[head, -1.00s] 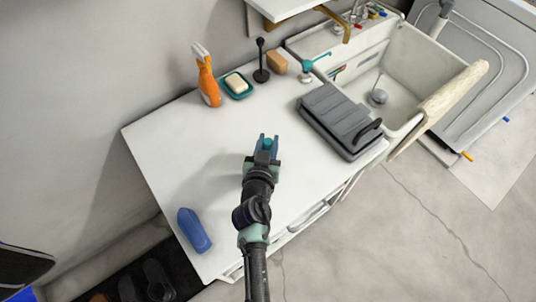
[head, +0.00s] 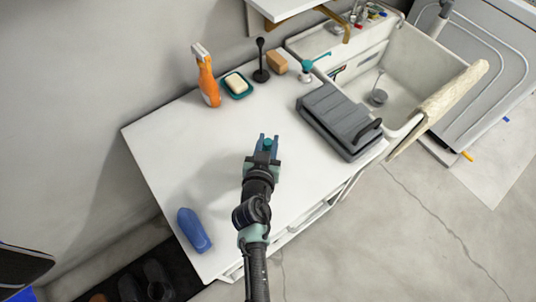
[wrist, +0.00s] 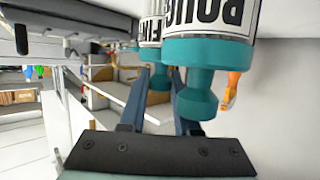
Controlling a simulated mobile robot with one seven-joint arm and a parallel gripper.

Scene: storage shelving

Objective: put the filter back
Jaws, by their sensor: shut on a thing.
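My gripper (head: 267,143) is over the white counter, shut on a teal-ended piece that shows between its blue fingertips; I take this as the filter (head: 268,145). In the wrist view, two white cylinders with dark lettering and teal ends fill the top. The farther one (wrist: 157,82), lettered "FI", lines up between the fingers (wrist: 156,105). The nearer one (wrist: 203,52) has a teal knob that covers part of the right finger. Most of both bodies lies outside the frame. The filter's place is not clearly visible.
The white counter (head: 160,140) is clear around my gripper. On it are a blue bottle (head: 194,230), an orange spray bottle (head: 208,84), a soap dish (head: 238,86), a black-handled plunger-like thing (head: 261,62) and a grey case (head: 340,120). A sink (head: 405,60) adjoins; a shelf (head: 285,8) overhangs.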

